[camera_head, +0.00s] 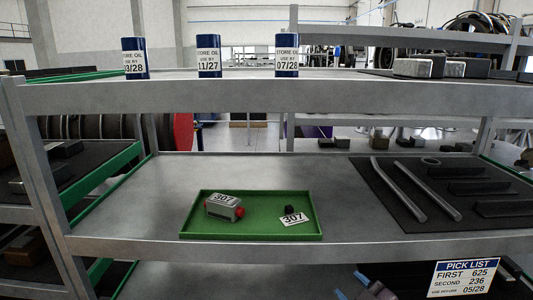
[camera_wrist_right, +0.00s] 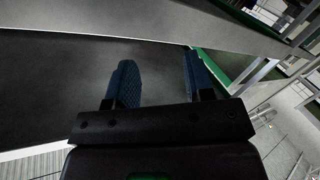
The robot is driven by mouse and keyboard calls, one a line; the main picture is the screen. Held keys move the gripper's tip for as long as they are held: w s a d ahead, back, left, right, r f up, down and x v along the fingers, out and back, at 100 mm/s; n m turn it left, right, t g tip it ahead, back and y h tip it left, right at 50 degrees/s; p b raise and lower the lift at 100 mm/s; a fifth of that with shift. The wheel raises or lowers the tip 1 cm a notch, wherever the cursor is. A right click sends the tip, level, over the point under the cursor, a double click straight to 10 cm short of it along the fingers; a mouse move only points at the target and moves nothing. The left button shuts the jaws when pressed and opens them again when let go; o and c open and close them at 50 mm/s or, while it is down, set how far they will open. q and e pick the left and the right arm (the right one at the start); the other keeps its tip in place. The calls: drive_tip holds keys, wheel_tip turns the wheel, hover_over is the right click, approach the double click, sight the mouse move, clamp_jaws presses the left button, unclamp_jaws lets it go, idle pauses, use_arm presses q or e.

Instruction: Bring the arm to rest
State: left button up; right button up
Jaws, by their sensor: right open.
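My right gripper (camera_head: 351,286) shows at the bottom of the head view, below the front edge of the middle shelf (camera_head: 300,248). Its two blue fingertips are apart. In the right wrist view the gripper (camera_wrist_right: 160,75) is open, with nothing between the fingers. A dark surface (camera_wrist_right: 60,80) with a pale edge lies beyond the fingers there. My left gripper is not in view.
A green tray (camera_head: 250,235) on the middle shelf holds a grey box with red ends (camera_head: 224,207) and a 307 tag (camera_head: 294,218). A dark mat (camera_head: 390,205) with grey rods lies right. Three blue cans, one of them the middle can (camera_head: 209,56), stand on the top shelf. A pick list (camera_head: 464,279) is lower right.

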drive_tip(key=s+d+f+m+g+h, duration=0.2)
drive_tip(key=s+d+f+m+h, duration=0.1)
drive_tip(key=s+f, duration=0.7)
drive_tip(key=s+d+f+m+g+h+b, duration=0.1)
drive_tip(key=s+d+f+m+h, duration=0.2)
drive_tip(key=s+d+f+m, duration=0.3)
drive_tip(key=s+f, duration=0.5)
drive_tip(key=f, duration=0.1)
drive_tip(key=shift+s+f+g, duration=0.15)
drive_tip(key=shift+f+g, duration=0.1)
drive_tip(key=shift+g, duration=0.15)
